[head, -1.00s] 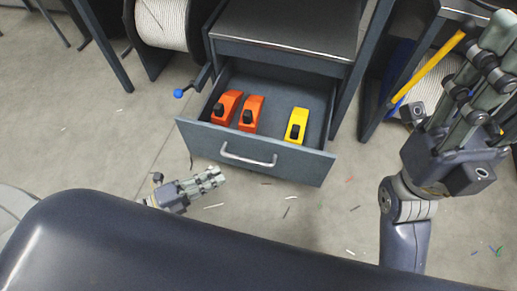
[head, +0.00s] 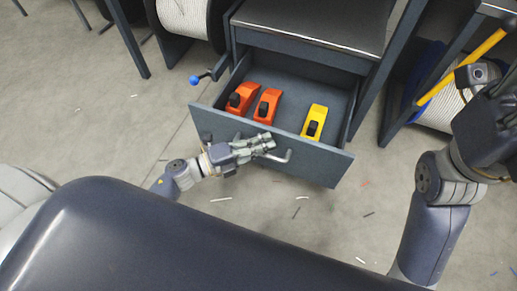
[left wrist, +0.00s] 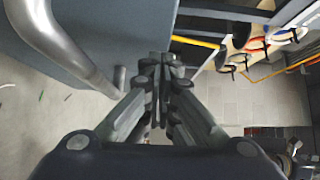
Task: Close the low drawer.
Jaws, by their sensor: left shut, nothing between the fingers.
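The low drawer (head: 325,166) is a blue-grey drawer standing pulled out under a dark cabinet in the head view. Two orange tools (head: 267,103) and a yellow tool (head: 315,120) lie inside it. Its metal bar handle (head: 287,157) is partly hidden behind my left gripper (head: 272,144). That gripper is shut and empty, in front of the drawer's front panel. In the left wrist view the shut fingers (left wrist: 160,62) are beside the handle (left wrist: 62,45); contact is unclear. My right gripper (head: 502,98) is at the right edge, its fingers cut off.
A blue-knobbed crank (head: 196,80) sticks out left of the drawer. A white cable reel (head: 183,17) stands behind it. A yellow bar (head: 465,65) slants at the right. Small scraps lie on the otherwise open floor in front.

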